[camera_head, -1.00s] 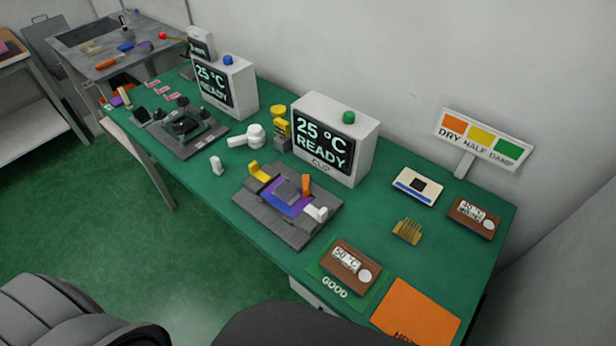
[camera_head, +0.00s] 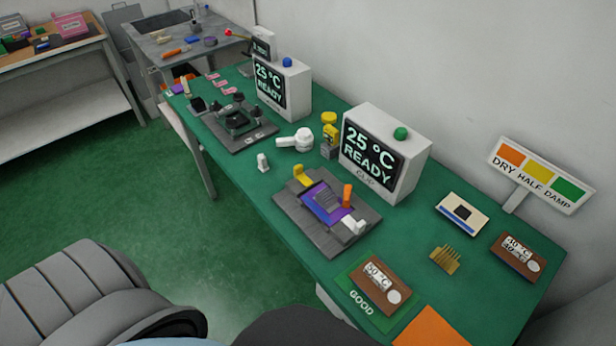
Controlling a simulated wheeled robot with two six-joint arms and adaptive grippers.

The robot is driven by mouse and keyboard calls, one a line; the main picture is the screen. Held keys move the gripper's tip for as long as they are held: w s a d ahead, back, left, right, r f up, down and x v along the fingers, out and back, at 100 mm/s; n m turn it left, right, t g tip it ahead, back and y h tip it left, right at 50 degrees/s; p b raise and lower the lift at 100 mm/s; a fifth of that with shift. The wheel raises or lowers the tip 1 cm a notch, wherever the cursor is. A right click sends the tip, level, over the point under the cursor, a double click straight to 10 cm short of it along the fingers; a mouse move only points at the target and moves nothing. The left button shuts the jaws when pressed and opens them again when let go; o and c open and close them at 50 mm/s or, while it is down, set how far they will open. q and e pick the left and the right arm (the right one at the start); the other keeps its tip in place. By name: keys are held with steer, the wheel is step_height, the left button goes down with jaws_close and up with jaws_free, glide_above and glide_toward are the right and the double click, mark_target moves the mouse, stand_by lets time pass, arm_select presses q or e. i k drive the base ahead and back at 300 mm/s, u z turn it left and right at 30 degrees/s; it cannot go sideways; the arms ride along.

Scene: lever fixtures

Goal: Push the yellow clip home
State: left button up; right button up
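The yellow clip (camera_head: 303,177) stands at the back left end of a grey fixture (camera_head: 318,236) on the green bench. The fixture holds a purple block (camera_head: 324,203) with a dark grey piece on it. An orange upright tab (camera_head: 347,195) stands at its right side and a white clip (camera_head: 355,226) at its front right. I cannot tell how far the yellow clip is seated. Neither of my grippers is in view.
A monitor box reading 25 °C READY (camera_head: 386,152) stands behind the fixture. A brown meter (camera_head: 380,286) sits on the GOOD mat at the right front.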

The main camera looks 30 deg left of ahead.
mark_target(298, 175)
steer(key=z, duration=1.25)
steer(key=k, duration=1.55)
steer(key=u, duration=0.55)
steer(key=i, duration=1)
